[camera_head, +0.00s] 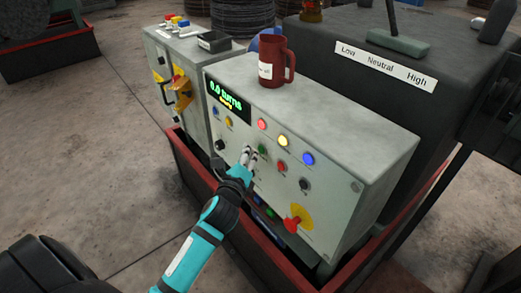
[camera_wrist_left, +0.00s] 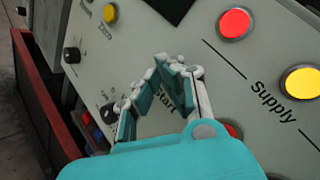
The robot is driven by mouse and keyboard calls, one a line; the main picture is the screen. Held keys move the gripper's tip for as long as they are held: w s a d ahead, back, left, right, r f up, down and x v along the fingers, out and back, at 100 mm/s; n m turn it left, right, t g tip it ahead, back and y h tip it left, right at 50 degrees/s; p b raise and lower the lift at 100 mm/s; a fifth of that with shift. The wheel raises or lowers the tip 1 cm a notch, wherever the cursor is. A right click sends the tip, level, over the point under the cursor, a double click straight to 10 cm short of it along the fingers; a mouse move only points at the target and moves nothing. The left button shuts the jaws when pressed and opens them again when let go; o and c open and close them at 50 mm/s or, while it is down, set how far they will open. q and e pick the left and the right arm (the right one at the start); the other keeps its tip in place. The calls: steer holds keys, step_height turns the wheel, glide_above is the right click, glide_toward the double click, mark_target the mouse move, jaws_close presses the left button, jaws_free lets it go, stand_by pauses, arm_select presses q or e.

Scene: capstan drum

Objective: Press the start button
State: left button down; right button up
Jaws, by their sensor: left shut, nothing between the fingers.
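The control panel (camera_head: 310,150) is a grey box with several coloured buttons and a display (camera_head: 227,97) reading 0.0 turns. A green button (camera_head: 262,149) sits mid-panel, just right of my left gripper (camera_head: 250,152). In the left wrist view the panel's "Start" lettering shows between the fingers of my left gripper (camera_wrist_left: 172,64); the green button is hidden there. The gripper is shut and empty, its tips close to the panel face. I cannot tell whether they touch it. My right gripper is not in view.
A red mug (camera_head: 273,62) stands on top of the panel. A red button (camera_head: 281,167) is below right of the green one, and a large red knob on yellow (camera_head: 297,219) is lower. A second cabinet (camera_head: 185,85) stands left.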

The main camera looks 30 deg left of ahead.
arm_select(q)
steer(key=shift+w+d, duration=0.15)
steer(key=shift+w, duration=0.25)
